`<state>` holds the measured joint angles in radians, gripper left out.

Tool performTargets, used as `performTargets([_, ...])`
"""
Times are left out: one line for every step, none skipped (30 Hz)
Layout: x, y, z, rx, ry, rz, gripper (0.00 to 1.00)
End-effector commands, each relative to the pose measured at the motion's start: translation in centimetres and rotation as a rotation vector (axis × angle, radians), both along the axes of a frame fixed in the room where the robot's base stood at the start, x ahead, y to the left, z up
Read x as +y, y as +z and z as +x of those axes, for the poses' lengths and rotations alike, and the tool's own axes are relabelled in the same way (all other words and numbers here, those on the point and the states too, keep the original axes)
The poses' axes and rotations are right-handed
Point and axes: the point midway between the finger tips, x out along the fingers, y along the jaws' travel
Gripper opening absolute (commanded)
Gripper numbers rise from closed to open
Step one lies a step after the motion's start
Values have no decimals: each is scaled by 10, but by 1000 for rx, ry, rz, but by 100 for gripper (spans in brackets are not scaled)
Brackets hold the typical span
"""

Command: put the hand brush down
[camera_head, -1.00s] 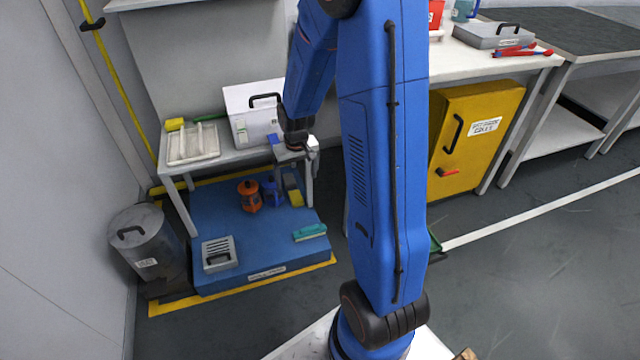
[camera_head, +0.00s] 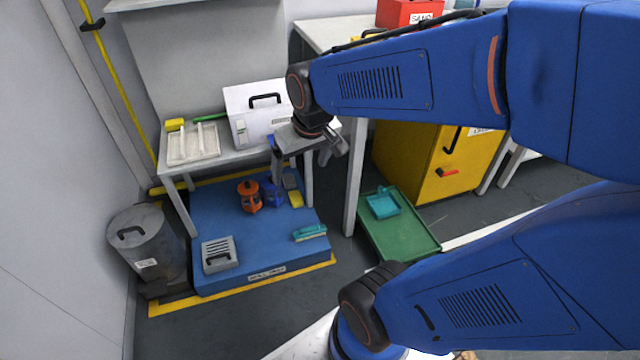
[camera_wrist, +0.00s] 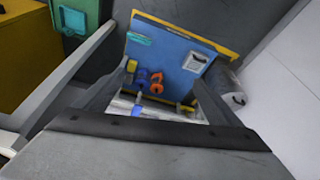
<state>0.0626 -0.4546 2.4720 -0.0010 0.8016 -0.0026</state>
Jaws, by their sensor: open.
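The hand brush, a teal block with a pale underside (camera_head: 310,232), lies on the right front part of the blue platform (camera_head: 215,268). In the wrist view the brush (camera_wrist: 196,60) is small and far off, near the platform's edge. My gripper (camera_head: 333,152) is open and empty, raised beside the right end of the small bench, well above and apart from the brush. The gripper's two fingers (camera_wrist: 160,85) stand apart in the wrist view with nothing between them.
A teal dustpan (camera_head: 382,204) lies in a green tray (camera_head: 425,248) on the floor. An orange lantern-like item (camera_head: 249,197) and a grey vented box (camera_head: 219,254) share the platform. A grey bin (camera_head: 145,240) stands left; a yellow cabinet (camera_head: 405,165) stands right.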

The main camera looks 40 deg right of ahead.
Motion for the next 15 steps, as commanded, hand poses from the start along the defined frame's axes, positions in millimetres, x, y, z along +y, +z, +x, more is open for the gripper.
performTargets([3,7,-12,-17,9,-1,89])
performTargets([5,11,-19,-22,13,-1,89])
performTargets([7,15,-28,-31,18,-2,89])
performTargets([9,18,-34,-36,21,-2,89])
performTargets([10,20,-42,-41,26,-2,89])
performTargets([12,23,-51,-49,31,-3,89])
performTargets([13,26,-57,-55,34,-2,89])
performTargets([14,27,-64,-59,38,-3,89])
performTargets([16,30,-71,-67,43,-2,89])
performTargets([17,31,-77,-71,46,-3,89])
performTargets([18,32,-82,-74,49,-3,89])
performTargets([18,34,-88,-80,53,-2,89])
performTargets([19,34,-92,-82,55,-2,89])
performTargets([20,35,-96,-85,56,-3,89])
performTargets([20,35,-100,-87,59,-3,89])
